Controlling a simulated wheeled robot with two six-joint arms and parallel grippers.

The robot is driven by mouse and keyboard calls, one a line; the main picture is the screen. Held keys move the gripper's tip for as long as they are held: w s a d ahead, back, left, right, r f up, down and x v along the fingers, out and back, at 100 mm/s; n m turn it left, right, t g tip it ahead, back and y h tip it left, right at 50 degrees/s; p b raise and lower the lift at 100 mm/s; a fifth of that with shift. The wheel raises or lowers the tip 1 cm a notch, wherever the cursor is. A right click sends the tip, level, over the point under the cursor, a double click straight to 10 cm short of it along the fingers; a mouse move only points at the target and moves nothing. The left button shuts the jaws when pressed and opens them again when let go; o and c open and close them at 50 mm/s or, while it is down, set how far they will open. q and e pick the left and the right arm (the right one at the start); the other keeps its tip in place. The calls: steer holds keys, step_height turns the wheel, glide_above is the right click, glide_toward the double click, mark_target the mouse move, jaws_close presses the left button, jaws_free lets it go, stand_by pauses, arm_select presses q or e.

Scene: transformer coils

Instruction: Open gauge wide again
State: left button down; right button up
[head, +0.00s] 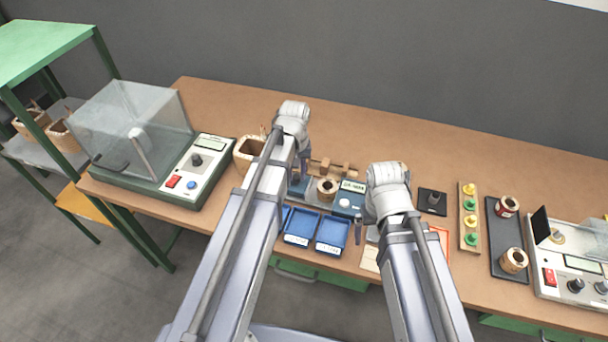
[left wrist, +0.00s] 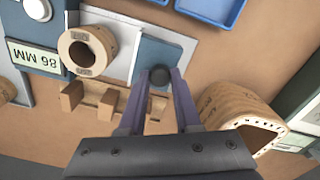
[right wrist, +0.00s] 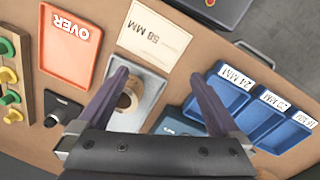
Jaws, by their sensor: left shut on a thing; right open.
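The gauge (head: 353,186) stands mid-table with a lit display, which also shows in the left wrist view (left wrist: 33,57). A tan coil (head: 327,189) sits on it, hole up, in the left wrist view (left wrist: 105,44) beside the blue-grey sliding part (left wrist: 155,58). I cannot tell whether they touch. My left gripper (left wrist: 158,82) is shut on the black knob (left wrist: 159,76) of that part; in the head view the fingers (head: 301,178) hide the knob. My right gripper (right wrist: 155,90) is open and empty, above a pale tray holding a small brown coil (right wrist: 128,99).
Blue labelled bins (head: 331,234) lie in front of the gauge. An orange OVER tray (right wrist: 68,50) and a 58 MM card (right wrist: 155,32) lie near my right gripper.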

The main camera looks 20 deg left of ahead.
mark_target(296, 176)
arm_select(q)
steer(key=c, duration=0.6)
jaws_free()
steer(key=shift+r, duration=0.1)
step_height(296, 176, up, 8)
steer(key=p, duration=0.8)
arm_select(e)
step_height(296, 176, up, 8)
arm_select(q)
steer(key=shift+f, duration=0.2)
arm_select(e)
steer(key=shift+f, duration=0.15)
arm_select(q)
steer(key=s+d+m+y, duration=0.1)
steer(key=s+d+m, duration=0.7)
steer(key=s+d, duration=0.5)
steer(key=shift+s, duration=0.75)
